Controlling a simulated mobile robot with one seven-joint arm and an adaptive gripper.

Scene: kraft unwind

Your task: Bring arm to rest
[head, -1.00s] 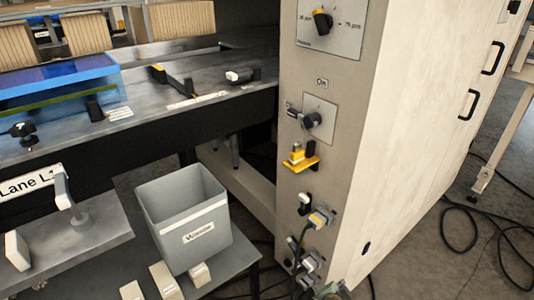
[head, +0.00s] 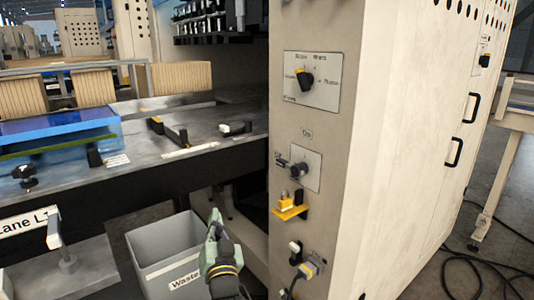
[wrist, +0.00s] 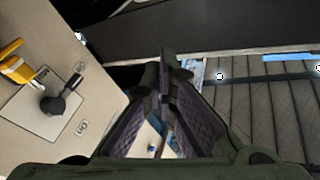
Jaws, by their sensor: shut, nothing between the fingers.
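My gripper (head: 215,222) is in the lower middle of the head view, in front of the grey waste bin (head: 172,252) and left of the cabinet's control face. It points upward in the picture and holds nothing. In the wrist view its two dark fingers (wrist: 163,75) come together at the tips, shut and empty. The gripper hides part of the bin's right side. No contact with the bin or cabinet can be made out.
The tall cabinet (head: 390,150) stands right, with a rotary selector (head: 305,80), a black switch handle (head: 298,169), a yellow padlock part (head: 290,204) and plugs (head: 310,267). The machine bed (head: 190,130) lies behind. A lane-sign bracket (head: 65,255) stands left.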

